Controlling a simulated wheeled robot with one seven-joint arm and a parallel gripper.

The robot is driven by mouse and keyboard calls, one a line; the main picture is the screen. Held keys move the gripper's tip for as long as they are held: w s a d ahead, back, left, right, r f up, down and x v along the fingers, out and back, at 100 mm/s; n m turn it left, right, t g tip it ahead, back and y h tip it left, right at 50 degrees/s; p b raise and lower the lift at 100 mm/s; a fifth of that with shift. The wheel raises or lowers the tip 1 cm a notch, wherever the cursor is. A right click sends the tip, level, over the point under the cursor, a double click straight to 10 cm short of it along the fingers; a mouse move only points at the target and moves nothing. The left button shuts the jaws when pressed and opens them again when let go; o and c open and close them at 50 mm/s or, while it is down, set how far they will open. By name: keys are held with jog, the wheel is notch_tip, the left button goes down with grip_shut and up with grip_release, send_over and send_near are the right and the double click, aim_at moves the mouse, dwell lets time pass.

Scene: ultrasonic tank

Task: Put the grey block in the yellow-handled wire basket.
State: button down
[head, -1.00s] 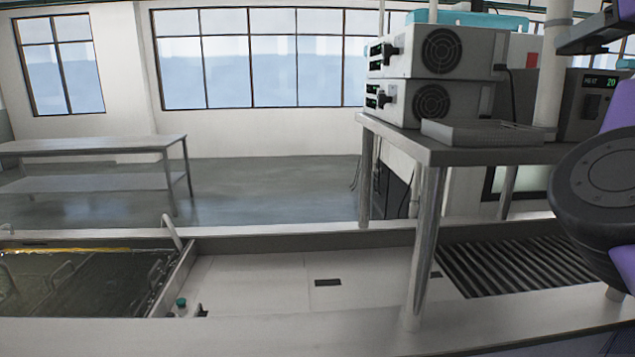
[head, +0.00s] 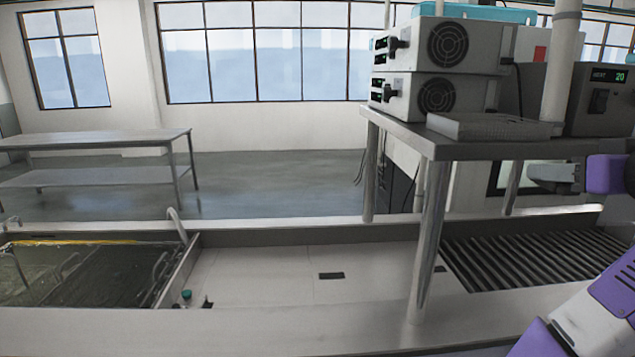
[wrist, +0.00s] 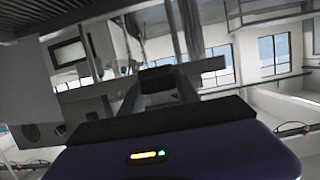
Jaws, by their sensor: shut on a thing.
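My gripper (wrist: 158,84) is shut on a dark grey block (wrist: 157,78), which shows between the fingers in the wrist view. In the head view my gripper (head: 553,177) is at the right, in front of the metal table, and the block cannot be made out there. The tank (head: 190,262) is at the far left. A dark wire basket (head: 112,272) with a raised handle sits in it, and another handle shows at the left edge.
A metal table (head: 470,147) holds stacked grey units (head: 430,95), a shallow tray (head: 488,127) and a heater box (head: 600,100). Its front leg (head: 430,250) stands between my gripper and the tank. A ribbed rack (head: 525,262) lies right; the white deck (head: 270,275) is mostly clear.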

jog(key=s+a+f, duration=0.6)
jog(key=f, duration=1.2)
jog(key=s+a+f, duration=0.5)
jog(key=a+f, duration=0.2)
jog(key=f, duration=1.2)
jog(key=s+a+f, duration=0.6)
jog(key=f, duration=1.2)
jog(key=shift+s+a+f, duration=0.25)
jog(key=shift+s+a, duration=0.05)
jog(key=shift+a, duration=0.05)
